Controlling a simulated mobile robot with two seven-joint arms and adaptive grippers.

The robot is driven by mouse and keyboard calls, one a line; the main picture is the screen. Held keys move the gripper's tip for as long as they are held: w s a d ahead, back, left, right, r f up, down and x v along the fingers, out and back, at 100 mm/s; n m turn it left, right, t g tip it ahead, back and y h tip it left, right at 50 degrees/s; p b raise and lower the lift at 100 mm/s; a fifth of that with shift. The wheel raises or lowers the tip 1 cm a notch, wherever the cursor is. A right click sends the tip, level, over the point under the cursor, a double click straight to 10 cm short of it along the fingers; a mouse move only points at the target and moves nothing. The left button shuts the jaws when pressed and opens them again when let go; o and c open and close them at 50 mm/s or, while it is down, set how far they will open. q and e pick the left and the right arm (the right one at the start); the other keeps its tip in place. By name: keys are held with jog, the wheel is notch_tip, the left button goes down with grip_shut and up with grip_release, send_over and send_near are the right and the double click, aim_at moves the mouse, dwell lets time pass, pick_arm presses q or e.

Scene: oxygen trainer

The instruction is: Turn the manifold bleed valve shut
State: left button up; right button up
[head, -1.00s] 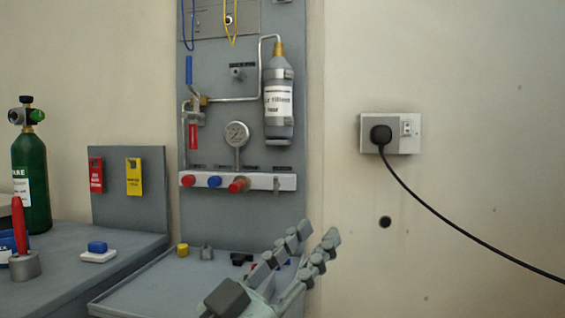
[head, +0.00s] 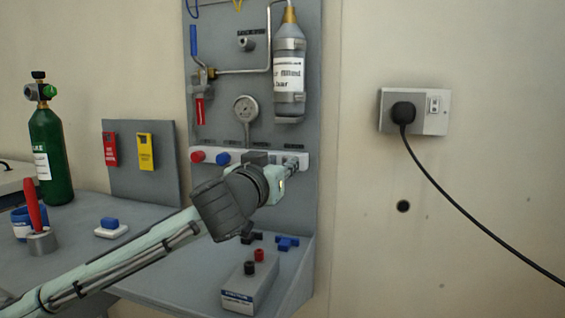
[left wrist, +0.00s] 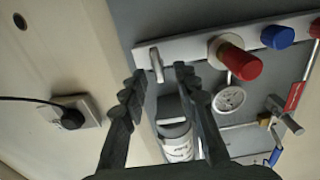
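The white manifold bar (head: 208,156) is fixed low on the grey panel. Its small metal lever at the end, apparently the bleed valve (left wrist: 156,64), points away from the bar in the left wrist view. My left gripper (left wrist: 160,82) is open, with one dark finger on each side of that lever. I cannot tell whether either finger touches it. My right gripper is not in view.
A gauge (head: 246,109) and a labelled grey cylinder (head: 289,75) are mounted above the bar. A blue knob (head: 223,158) sits left of my wrist. A box with terminals (head: 248,290) stands on the shelf below.

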pick_arm(q)
jog(key=shift+w+d, duration=0.2)
jog(key=shift+w, duration=0.3)
jog(key=shift+c, duration=0.3)
grip_shut()
